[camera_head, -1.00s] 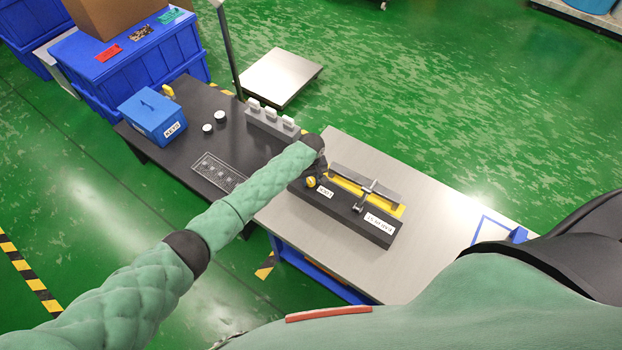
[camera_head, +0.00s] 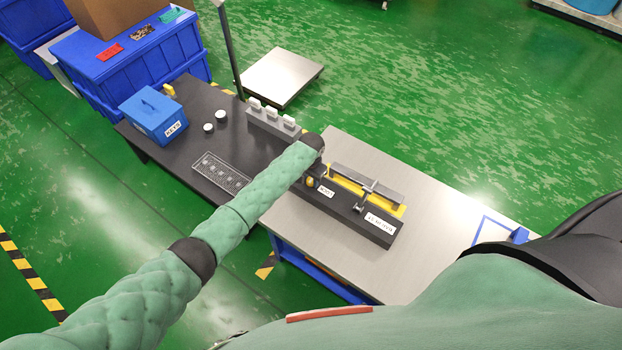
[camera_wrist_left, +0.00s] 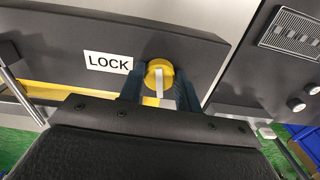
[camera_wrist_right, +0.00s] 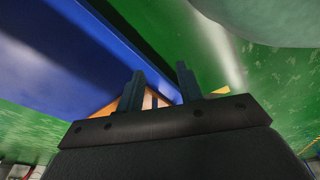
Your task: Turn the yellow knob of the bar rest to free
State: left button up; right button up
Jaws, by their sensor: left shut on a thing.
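The bar rest (camera_head: 345,206) is a dark block with a yellow strip and a grey bar along its top, on the steel table. Its yellow knob (camera_wrist_left: 159,75) has a pale pointer stripe and sits beside a white LOCK label (camera_wrist_left: 108,62) in the left wrist view. My left gripper (camera_wrist_left: 160,84) is shut on the yellow knob, one finger on each side. In the head view the knob (camera_head: 310,182) shows just below the left wrist. My right gripper (camera_wrist_right: 159,82) is open, with nothing between its fingers; the head view does not show its fingers.
The steel table (camera_head: 425,270) has bare room at its front and right. A black table (camera_head: 180,150) to the left holds a blue box (camera_head: 152,115), two small round white-topped pieces, a grid plate and a grey block with white pieces.

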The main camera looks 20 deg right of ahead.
aim_at(310, 180)
pick_arm(q)
jog(key=shift+m, duration=1.3)
jog(key=o, duration=0.9)
jog(key=shift+o, duration=0.3)
jog(key=shift+r, duration=0.3)
notch_tip(310, 180, up, 6)
jog(key=shift+f+b, duration=0.2)
jog(key=shift+b, duration=0.95)
jog(key=shift+r, duration=0.75)
pick_arm(e)
jog(key=shift+w+a+r, duration=0.4)
jog(key=shift+w+r, duration=0.05)
jog(key=shift+r, duration=0.25)
jog(key=shift+w+a+r, duration=0.4)
jog(key=shift+r, duration=0.35)
jog(key=shift+w+a+r, duration=0.4)
jog(key=shift+w+r, duration=0.05)
jog(key=shift+r, duration=0.25)
